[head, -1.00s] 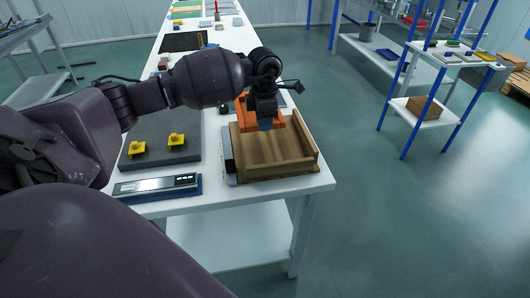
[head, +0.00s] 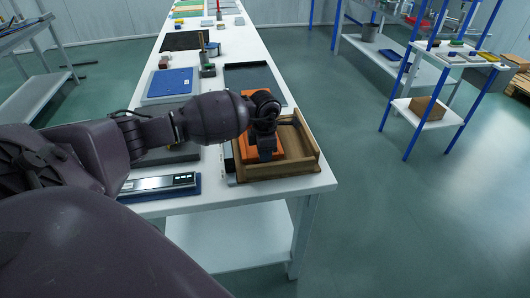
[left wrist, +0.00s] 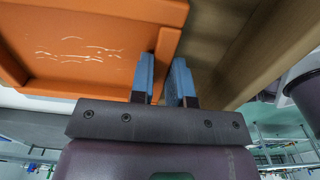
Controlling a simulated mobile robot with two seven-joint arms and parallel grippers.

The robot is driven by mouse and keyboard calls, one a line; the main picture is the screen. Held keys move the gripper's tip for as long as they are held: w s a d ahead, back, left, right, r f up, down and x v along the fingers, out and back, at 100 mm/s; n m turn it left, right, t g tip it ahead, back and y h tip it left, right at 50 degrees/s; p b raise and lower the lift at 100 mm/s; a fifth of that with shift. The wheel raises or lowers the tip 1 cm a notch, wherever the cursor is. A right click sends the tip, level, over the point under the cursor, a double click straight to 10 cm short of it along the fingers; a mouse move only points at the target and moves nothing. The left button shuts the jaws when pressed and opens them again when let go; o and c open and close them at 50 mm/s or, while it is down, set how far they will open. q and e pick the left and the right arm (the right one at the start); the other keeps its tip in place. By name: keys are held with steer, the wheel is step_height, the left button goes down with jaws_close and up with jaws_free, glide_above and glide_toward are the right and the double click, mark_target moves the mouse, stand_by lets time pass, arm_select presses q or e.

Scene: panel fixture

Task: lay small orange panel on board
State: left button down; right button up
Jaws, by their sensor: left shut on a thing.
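The small orange panel (head: 243,150) is at the left part of the wooden board (head: 297,147), a light-brown base with raised wooden edges. In the left wrist view the panel (left wrist: 75,50) fills the upper left, with pale scratch-like marks on its face. My left gripper (head: 265,153) is over the board; its blue fingers (left wrist: 164,66) are shut on the panel's edge, one on each side. The arm hides part of the panel, and I cannot tell whether it rests flat on the board. My right gripper is not in view.
A scale-like device with a display (head: 160,185) lies left of the board at the table's front. A dark tray (head: 247,73) and a blue panel (head: 170,84) lie farther back. A blue-framed shelf (head: 425,105) stands to the right, across open floor.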

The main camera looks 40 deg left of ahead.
arm_select(q)
steer(key=shift+r, duration=0.15)
steer(key=c, duration=1.1)
jaws_free()
